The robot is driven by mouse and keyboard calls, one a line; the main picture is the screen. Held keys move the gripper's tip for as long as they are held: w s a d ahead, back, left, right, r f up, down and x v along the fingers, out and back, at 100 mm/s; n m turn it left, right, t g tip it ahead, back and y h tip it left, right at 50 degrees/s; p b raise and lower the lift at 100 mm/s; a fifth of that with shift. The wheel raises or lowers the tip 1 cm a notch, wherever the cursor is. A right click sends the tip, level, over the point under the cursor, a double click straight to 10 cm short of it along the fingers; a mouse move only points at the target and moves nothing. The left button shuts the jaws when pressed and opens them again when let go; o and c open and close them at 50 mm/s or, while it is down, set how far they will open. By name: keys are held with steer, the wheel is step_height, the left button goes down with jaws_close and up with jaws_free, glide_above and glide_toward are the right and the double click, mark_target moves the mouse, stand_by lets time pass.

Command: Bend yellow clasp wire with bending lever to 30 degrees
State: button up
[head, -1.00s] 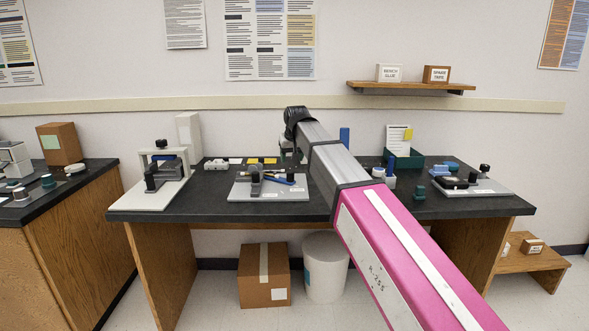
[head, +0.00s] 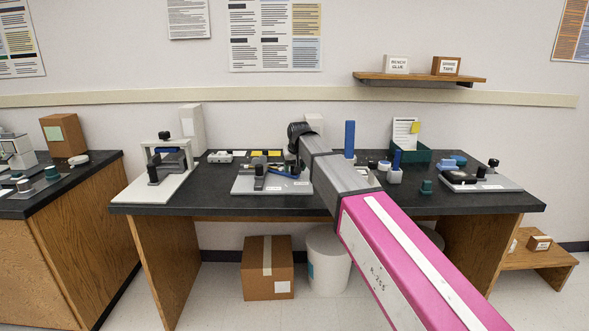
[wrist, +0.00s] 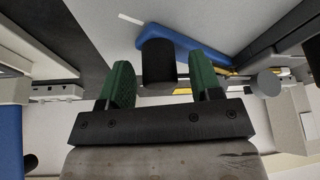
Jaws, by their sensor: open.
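The bending fixture has a light grey plate (head: 242,188) on the dark bench, left of my arm in the head view. It carries dark posts and a blue lever (head: 284,173). In the wrist view the blue lever (wrist: 190,42) lies beyond the fingers, with a short length of yellow wire (wrist: 233,72) to its right. My gripper (wrist: 160,78) has two green fingers, spread apart. A black cylindrical knob (wrist: 158,62) shows between them; I cannot tell whether it touches either finger. In the head view the gripper fingers are not distinct. The wire's bend angle cannot be read.
A press-like device on a white base (head: 150,192) stands at the bench's left. A blue upright block (head: 350,139), a green tray (head: 411,152) and another grey-plated fixture (head: 497,184) are to the right. The bench's front edge (head: 200,210) is mostly clear.

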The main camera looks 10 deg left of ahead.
steer(key=shift+w+f, duration=0.1)
steer(key=shift+f, duration=0.2)
jaws_close()
steer(key=shift+w+d+n+g+y, duration=0.1)
steer(key=shift+w+n+g+y, duration=0.2)
steer(key=shift+w+n, duration=0.7)
steer(key=shift+w+n+g+y, duration=0.1)
steer(key=shift+w+n+y, duration=0.3)
steer(key=shift+w+n, duration=0.6)
steer(key=shift+w+a+n+g+y, duration=0.15)
steer(key=shift+w+n+g, duration=0.05)
steer(key=shift+w+n, duration=0.35)
steer(key=shift+w+a+n+g+y, duration=0.1)
steer(key=shift+w+n+g+y, duration=0.1)
steer(key=shift+w+n, duration=0.3)
jaws_free()
